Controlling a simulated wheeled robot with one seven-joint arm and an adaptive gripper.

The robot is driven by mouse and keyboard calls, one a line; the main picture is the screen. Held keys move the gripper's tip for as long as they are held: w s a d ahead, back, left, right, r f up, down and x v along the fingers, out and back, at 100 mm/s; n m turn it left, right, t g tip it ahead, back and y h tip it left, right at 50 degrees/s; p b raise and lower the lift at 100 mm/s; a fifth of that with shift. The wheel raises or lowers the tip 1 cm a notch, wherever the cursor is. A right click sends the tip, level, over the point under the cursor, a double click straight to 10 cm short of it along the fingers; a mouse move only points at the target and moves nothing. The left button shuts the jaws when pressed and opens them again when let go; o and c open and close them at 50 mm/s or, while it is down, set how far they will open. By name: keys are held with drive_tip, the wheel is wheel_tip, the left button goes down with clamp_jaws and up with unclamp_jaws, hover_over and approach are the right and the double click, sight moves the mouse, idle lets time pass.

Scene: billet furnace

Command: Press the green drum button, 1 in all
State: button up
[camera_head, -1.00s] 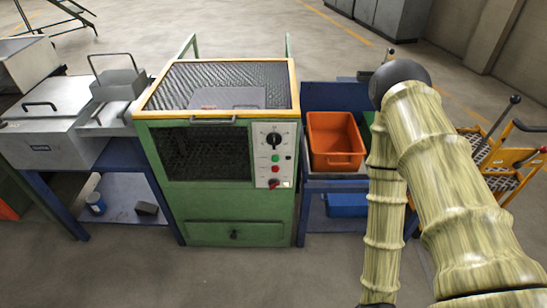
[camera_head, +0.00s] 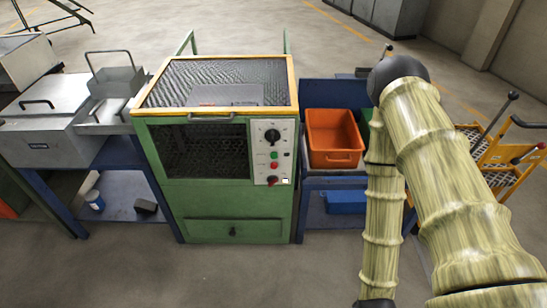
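A green furnace cabinet (camera_head: 237,212) with a yellow-edged top stands in the middle of the view. Its white control panel (camera_head: 264,136) is on the right of its front. On the panel are a black rotary knob (camera_head: 272,136), a small green button (camera_head: 274,155), a red button (camera_head: 274,166) just below it, and a red-handled switch (camera_head: 272,181) at the bottom. My arm is on the right of the view, apart from the panel. My gripper is not seen.
An orange bin (camera_head: 334,137) sits on a blue table right of the furnace, with a blue bin (camera_head: 346,201) on the lower shelf. A yellow cart (camera_head: 493,157) stands at the far right. A grey lidded box (camera_head: 45,127) is on the left bench. Floor in front is clear.

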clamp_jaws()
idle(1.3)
